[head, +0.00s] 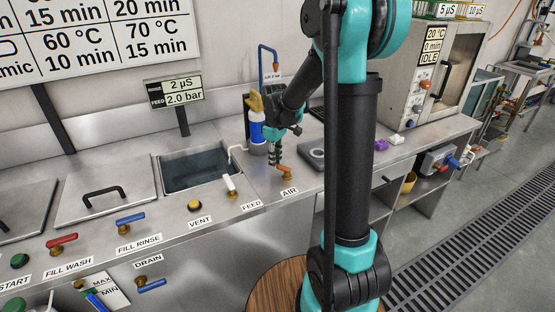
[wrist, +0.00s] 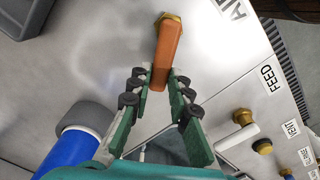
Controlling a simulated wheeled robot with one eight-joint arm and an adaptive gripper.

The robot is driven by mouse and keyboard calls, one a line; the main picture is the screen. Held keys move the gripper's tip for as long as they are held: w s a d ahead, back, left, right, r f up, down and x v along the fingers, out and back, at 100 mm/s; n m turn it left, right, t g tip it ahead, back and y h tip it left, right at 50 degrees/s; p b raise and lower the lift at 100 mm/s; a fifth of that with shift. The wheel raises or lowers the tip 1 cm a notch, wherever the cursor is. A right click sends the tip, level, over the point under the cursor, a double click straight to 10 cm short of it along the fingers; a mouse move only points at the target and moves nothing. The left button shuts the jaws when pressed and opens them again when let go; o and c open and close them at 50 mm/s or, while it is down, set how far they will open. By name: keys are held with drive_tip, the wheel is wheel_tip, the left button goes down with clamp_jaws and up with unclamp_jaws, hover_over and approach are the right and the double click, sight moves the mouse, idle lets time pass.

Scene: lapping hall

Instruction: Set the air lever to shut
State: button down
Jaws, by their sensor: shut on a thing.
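The orange air lever (wrist: 168,50) runs from its brass nut (wrist: 171,18) toward my fingers in the wrist view. It also shows small in the head view (head: 282,168), just behind the AIR label (head: 289,191). My gripper (wrist: 160,80) has one green finger on each side of the lever's free end and is shut on it. In the head view my gripper (head: 275,160) reaches down to the counter at the lever. The finger contact is too small to make out there.
The white FEED lever (head: 230,184) is left of the air lever. The gauge (head: 183,99) reads 2.0 bar FEED.

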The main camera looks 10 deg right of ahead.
drive_tip(key=n, duration=0.2)
drive_tip(key=s+n, duration=0.1)
drive_tip(key=s+a+n, duration=0.1)
drive_tip(key=n, duration=0.1)
drive_tip(key=shift+s+n, duration=0.15)
drive_tip(key=shift+n, duration=0.15)
drive_tip(key=s+n, duration=0.1)
drive_tip(key=n, duration=0.2)
drive_tip(key=shift+s, duration=0.15)
drive_tip(key=shift+s+d+n, duration=0.1)
drive_tip(key=shift+s+n, duration=0.15)
drive_tip(key=shift+n, duration=0.4)
drive_tip(key=shift+s+n, duration=0.25)
drive_tip(key=shift+n, duration=0.4)
drive_tip(key=c, duration=1.4)
unclamp_jaws()
wheel_tip(320, 180, up, 12)
drive_tip(key=shift+s, duration=0.1)
